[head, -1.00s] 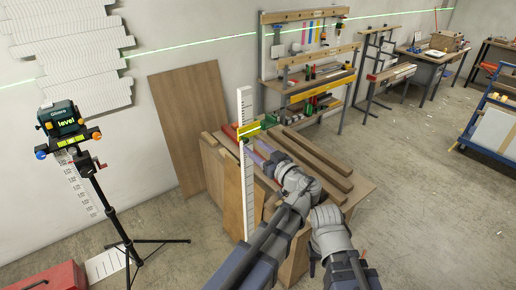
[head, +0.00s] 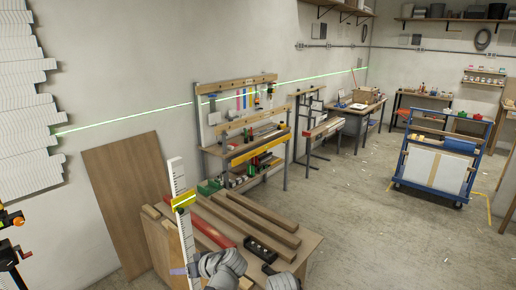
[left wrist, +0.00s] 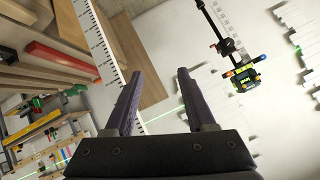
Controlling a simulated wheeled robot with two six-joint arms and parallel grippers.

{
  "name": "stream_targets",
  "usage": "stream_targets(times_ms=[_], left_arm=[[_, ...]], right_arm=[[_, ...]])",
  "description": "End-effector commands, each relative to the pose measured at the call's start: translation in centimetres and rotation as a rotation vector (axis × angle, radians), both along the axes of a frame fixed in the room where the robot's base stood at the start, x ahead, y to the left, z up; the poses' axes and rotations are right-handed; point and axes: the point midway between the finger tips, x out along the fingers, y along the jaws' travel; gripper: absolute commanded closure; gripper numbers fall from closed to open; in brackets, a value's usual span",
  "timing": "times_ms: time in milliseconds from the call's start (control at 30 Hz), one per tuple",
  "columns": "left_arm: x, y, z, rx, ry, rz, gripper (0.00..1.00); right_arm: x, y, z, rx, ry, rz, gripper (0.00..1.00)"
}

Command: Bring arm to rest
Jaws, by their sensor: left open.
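My left arm comes in at the bottom of the head view, and the purple fingers of my left gripper (head: 178,271) show just in front of the foot of the white measuring staff. In the left wrist view the two fingers of my left gripper (left wrist: 157,98) stand well apart with nothing held between them. The white staff (head: 180,222) stands upright with a yellow clamp (head: 184,200) on it. The staff (left wrist: 90,40) also shows beside the left finger in the left wrist view. My right gripper does not show.
A brown board (head: 125,190) leans on the wall. The laser tripod (head: 10,250) is at the left edge.

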Motion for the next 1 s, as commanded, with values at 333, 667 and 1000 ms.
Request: stream_targets(times_ms=[333,667,1000], left_arm=[[-6.4,-3.2,-7.9,-0.411,0.490,-0.295,0.45],[-9.1,-7.1,-9.3,-0.649,0.622,-0.580,0.45],[-11.7,-13.2,-9.4,-0.593,0.750,-0.722,0.45]], right_arm=[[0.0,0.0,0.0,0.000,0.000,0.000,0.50],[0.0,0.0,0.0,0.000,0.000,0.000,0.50],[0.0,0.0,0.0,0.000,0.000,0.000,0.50]])
